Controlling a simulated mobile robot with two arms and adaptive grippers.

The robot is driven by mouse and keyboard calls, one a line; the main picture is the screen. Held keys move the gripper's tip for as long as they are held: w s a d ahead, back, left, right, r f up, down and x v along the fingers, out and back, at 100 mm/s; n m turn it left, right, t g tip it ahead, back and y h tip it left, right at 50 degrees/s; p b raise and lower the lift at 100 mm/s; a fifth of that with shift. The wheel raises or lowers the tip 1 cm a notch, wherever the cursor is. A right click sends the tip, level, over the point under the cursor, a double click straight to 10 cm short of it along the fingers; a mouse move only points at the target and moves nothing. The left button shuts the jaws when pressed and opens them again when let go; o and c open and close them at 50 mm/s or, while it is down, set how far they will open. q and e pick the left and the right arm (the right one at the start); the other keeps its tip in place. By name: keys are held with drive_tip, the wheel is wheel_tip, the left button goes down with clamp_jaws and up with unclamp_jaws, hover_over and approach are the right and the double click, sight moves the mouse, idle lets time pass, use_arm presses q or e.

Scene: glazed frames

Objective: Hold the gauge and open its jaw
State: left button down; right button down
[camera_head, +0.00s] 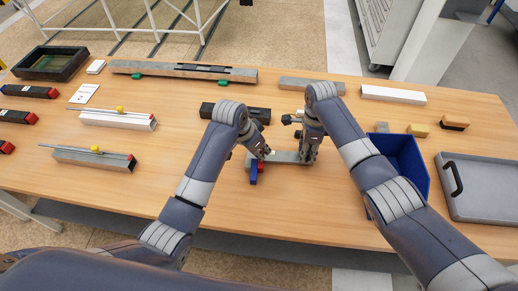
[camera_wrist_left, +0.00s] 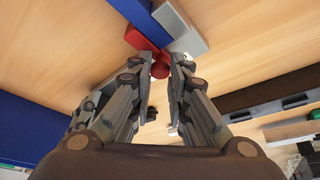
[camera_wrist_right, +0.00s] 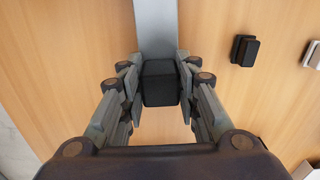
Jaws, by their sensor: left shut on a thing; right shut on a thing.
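The gauge is a grey bar (camera_head: 285,157) lying on the table, with a blue jaw (camera_head: 253,174) and a red part (camera_head: 260,166) at its left end. The blue jaw also shows in the left wrist view (camera_wrist_left: 134,10), beside the red part (camera_wrist_left: 148,38). My left gripper (camera_head: 263,156) is shut on a small red knob (camera_wrist_left: 164,71) on the red part. My right gripper (camera_head: 307,160) is shut on the black block (camera_wrist_right: 160,83) at the bar's right end. The jaw's exact gap is hard to judge.
A blue bin (camera_head: 405,160) stands close right of my right gripper, with a grey tray (camera_head: 485,190) beyond it. A dark bar (camera_head: 238,112) lies behind my left gripper. Other gauges (camera_head: 118,119) lie at left. The table in front of the gauge is clear.

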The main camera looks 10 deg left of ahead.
sight(260, 166)
use_arm(q)
drive_tip(key=shift+w+d, duration=0.15)
drive_tip(key=shift+d, duration=1.6)
use_arm(e)
drive_tip(key=shift+f, duration=0.15)
use_arm(q)
drive_tip(key=c, duration=1.5)
unclamp_jaws()
use_arm(e)
drive_tip(key=shift+s, duration=0.1)
use_arm(q)
drive_tip(key=shift+a+r, duration=0.1)
drive_tip(key=shift+r, duration=0.15)
drive_tip(key=v, duration=1.1)
drive_tip(key=shift+r, duration=0.3)
